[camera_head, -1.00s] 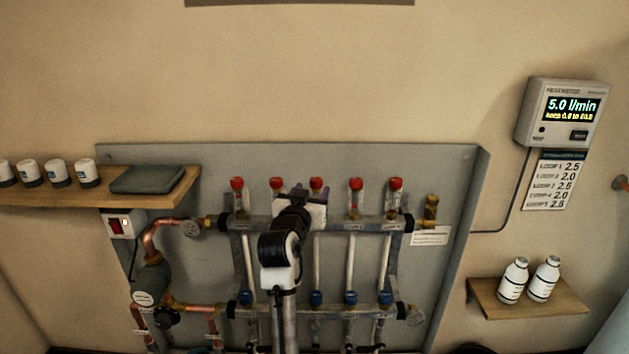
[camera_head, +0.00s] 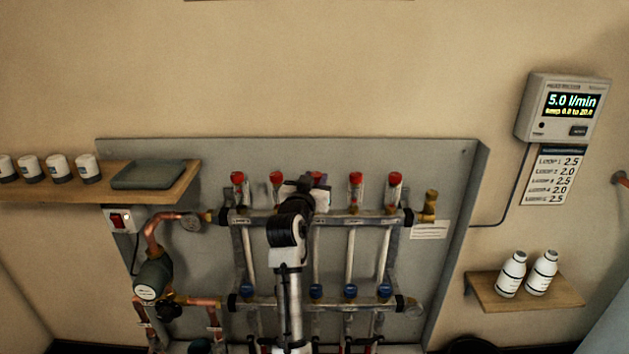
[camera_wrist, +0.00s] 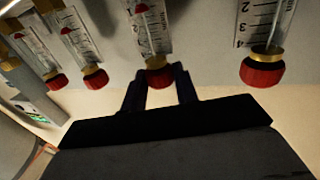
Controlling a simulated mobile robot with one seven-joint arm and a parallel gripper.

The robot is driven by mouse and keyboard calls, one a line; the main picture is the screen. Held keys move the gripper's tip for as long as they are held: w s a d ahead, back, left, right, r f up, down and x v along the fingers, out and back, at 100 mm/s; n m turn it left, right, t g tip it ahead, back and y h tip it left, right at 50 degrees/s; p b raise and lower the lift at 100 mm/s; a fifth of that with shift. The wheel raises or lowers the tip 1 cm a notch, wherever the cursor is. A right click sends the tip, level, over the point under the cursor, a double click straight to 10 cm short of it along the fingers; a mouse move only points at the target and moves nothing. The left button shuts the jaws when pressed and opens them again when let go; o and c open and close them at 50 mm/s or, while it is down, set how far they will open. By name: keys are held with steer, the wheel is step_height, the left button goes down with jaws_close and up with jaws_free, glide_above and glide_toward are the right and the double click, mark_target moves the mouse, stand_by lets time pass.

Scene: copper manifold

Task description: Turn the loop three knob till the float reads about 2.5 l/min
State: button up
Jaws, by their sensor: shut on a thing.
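A row of red knobs tops the flow tubes on the upper manifold bar (camera_head: 335,217). My gripper (camera_head: 312,188) is at the middle knob, the loop three knob (camera_head: 318,177), and mostly hides it in the head view. In the wrist view my gripper (camera_wrist: 160,84) has a dark finger on each side of this red knob (camera_wrist: 159,76) and is shut on it. Its clear tube (camera_wrist: 149,30) shows a scale, but the float reading is too small to tell. The wall meter (camera_head: 571,101) reads 5.0 l/min. The card (camera_head: 554,175) below lists several loop values.
Neighbouring red knobs (camera_head: 277,177) and (camera_head: 356,179) stand close on both sides. A shelf (camera_head: 190,180) with white jars and a grey tray is at left. A small shelf (camera_head: 560,299) with two white bottles is at lower right. The wall above is clear.

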steer(key=shift+d+r+n+y+p, duration=0.1)
steer(key=shift+n+y+p, duration=0.2)
steer(key=shift+y+p, duration=0.1)
steer(key=n+y+p, duration=0.1)
steer(key=y, duration=0.1)
steer(key=shift+d+n+t+y, duration=0.15)
steer(key=shift+n+t+y, duration=0.15)
steer(key=n+g+y+b, duration=0.1)
steer(key=n+y+b, duration=0.1)
steer(key=y, duration=0.2)
steer(key=n+g+y+b, duration=0.1)
steer(key=n+y+b, duration=0.2)
steer(key=d+n+g+y+b, duration=0.1)
steer(key=n+y+b, duration=0.1)
steer(key=y, duration=0.2)
steer(key=shift+w+f+n+y, duration=0.2)
steer(key=shift+n+y, duration=0.1)
steer(key=shift+n, duration=0.1)
steer(key=shift+a+r+b, duration=0.1)
steer(key=shift+b, duration=0.25)
steer(key=o, duration=1)
steer(key=shift+c, duration=0.2)
